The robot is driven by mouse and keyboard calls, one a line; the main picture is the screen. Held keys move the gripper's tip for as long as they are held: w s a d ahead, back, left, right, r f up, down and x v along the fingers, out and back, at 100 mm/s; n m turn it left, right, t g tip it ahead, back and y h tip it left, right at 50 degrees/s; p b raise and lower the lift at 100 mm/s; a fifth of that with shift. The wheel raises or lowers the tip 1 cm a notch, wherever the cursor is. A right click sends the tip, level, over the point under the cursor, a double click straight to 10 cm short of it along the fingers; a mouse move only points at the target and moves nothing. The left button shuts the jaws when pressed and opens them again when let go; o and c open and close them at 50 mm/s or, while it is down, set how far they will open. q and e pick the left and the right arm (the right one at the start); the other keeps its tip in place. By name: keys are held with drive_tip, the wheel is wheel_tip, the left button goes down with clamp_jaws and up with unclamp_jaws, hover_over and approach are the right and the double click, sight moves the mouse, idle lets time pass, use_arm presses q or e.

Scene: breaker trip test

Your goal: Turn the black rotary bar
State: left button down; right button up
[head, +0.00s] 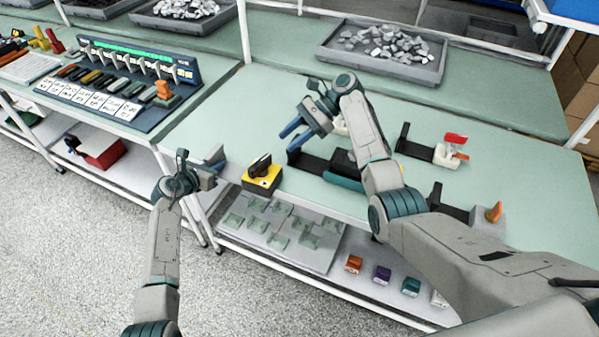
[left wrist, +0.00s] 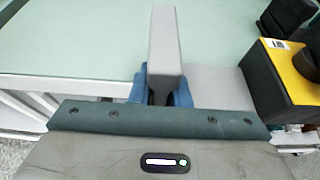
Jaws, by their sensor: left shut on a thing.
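The black rotary bar (head: 260,165) sits on top of a yellow switch box (head: 262,183) at the front edge of the green table. The yellow box also shows in the left wrist view (left wrist: 304,60), cut off at the right edge. My left gripper (head: 215,172) is at the table's front edge, left of the box and apart from the bar. Its blue fingers are shut on a grey upright block (left wrist: 166,45), beside a flat grey plate (left wrist: 215,84) reaching toward the switch. My right gripper (head: 287,142) is open and empty over the table, to the right of and beyond the switch.
A grey tray (head: 437,76) of metal pieces is behind. A breaker panel (head: 125,85) is at left. Coloured blocks lie on the lower shelf.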

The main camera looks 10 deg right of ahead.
sight(263, 164)
drive_tip(key=a+f, duration=0.2)
drive_tip(key=a, duration=0.1)
drive_tip(key=s+a+f+y, duration=0.1)
drive_tip(key=a+f, duration=0.1)
drive_tip(key=a, duration=0.1)
drive_tip(key=s+a+f+y, duration=0.1)
drive_tip(key=a+f, duration=0.1)
drive_tip(key=a, duration=0.1)
drive_tip(key=shift+s+a+f, duration=0.1)
drive_tip(key=shift+a+f, duration=0.1)
drive_tip(key=shift+f, duration=0.05)
drive_tip(key=shift+f+m+t, duration=0.1)
drive_tip(key=shift+m+t, duration=0.7)
drive_tip(key=m+t, duration=0.2)
drive_tip(key=shift+t, duration=0.4)
drive_tip(key=m+t+h, duration=0.1)
drive_tip(key=m+t, duration=0.4)
drive_tip(key=s+d+r+n+g+h, duration=0.3)
drive_tip(key=s+d+n+g+h, duration=0.1)
drive_tip(key=s+d+h, duration=0.3)
drive_tip(key=shift+s+d+n+h, duration=0.3)
drive_tip(key=shift+d+n+h, duration=0.1)
drive_tip(key=shift+d+h, duration=0.7)
